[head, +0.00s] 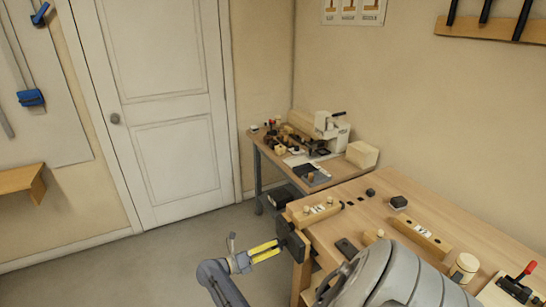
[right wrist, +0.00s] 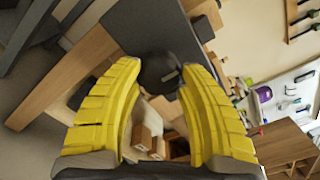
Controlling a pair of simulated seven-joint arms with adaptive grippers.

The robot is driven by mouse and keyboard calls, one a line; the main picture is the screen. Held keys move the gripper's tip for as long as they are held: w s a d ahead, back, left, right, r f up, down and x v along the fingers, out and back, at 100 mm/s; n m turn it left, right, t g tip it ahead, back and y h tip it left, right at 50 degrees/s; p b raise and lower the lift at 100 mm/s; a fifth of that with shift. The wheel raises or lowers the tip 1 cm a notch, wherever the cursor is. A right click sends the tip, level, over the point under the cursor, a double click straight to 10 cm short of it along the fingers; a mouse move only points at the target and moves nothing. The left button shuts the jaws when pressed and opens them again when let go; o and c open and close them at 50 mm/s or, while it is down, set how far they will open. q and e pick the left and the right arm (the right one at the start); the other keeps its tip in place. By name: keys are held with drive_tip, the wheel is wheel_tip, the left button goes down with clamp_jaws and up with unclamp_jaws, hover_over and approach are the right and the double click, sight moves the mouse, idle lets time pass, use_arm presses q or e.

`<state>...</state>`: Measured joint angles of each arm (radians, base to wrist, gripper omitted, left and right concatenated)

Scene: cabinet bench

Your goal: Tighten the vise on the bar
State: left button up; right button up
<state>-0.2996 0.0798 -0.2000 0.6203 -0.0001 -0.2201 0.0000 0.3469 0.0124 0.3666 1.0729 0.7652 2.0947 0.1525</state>
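The vise (head: 291,240) is a dark plate with wood behind it at the left end of the wooden workbench (head: 385,205). My right gripper (head: 278,247), with two yellow fingers, reaches the vise from the left. The dark vise plate (right wrist: 110,35) shows beyond. I cannot clearly pick out a bar between the jaws. My left gripper is not in view.
A pale wooden block (head: 318,212) with a label lies on the bench near the vise, and a similar block (head: 421,236) lies farther right. Small dark items lie between them. A cluttered side table (head: 315,182) stands behind. The floor left of the vise is clear.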

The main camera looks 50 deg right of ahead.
drive_tip(key=c, duration=0.4)
drive_tip(key=shift+m, duration=2.1)
drive_tip(key=shift+m, duration=0.5)
drive_tip(key=m, duration=0.2)
drive_tip(key=shift+d+m, duration=0.1)
drive_tip(key=shift+m, duration=0.3)
drive_tip(key=shift+m, duration=0.7)
drive_tip(key=shift+s+m, duration=0.1)
drive_tip(key=shift+m, duration=1.3)
